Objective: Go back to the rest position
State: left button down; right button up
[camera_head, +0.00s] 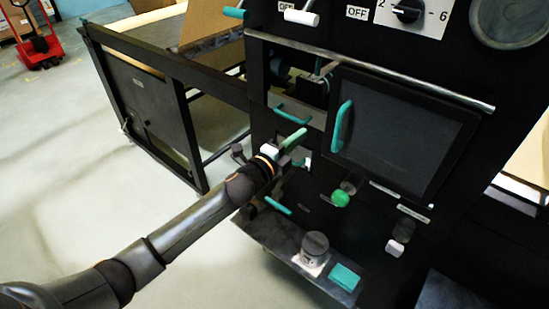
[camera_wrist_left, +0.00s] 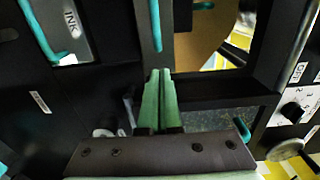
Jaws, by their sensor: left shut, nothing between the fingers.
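My left gripper (camera_head: 296,137) has pale green fingers and is in front of the black machine's panel, left of the dark door (camera_head: 395,135) with the teal handle. In the left wrist view my left gripper (camera_wrist_left: 160,73) is shut, its two fingers side by side with nothing between them. My left arm reaches in from the lower left of the head view. I cannot tell whether the fingertips touch the machine. My right gripper is not in view.
A teal handle (camera_head: 294,115) is close by the left gripper. A green knob (camera_head: 340,198) is below the door. A shelf below holds a dark round jar (camera_head: 315,245) and a teal cloth (camera_head: 345,278). A red pallet jack (camera_head: 38,48) stands far left.

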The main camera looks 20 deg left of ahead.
pick_arm(q)
jog(key=v, duration=0.8)
jog(key=s+f+n+g+y+p, duration=0.1)
jog(key=s+f+n+g+y, duration=0.2)
jog(key=s+f+n, duration=1.7)
jog(key=s+f+g, duration=0.4)
jog(key=s+f, duration=0.1)
jog(key=s, duration=0.1)
jog(key=shift+a+g+y+p, duration=0.3)
jog(key=shift+y+p, duration=0.05)
jog(key=shift+y, duration=0.05)
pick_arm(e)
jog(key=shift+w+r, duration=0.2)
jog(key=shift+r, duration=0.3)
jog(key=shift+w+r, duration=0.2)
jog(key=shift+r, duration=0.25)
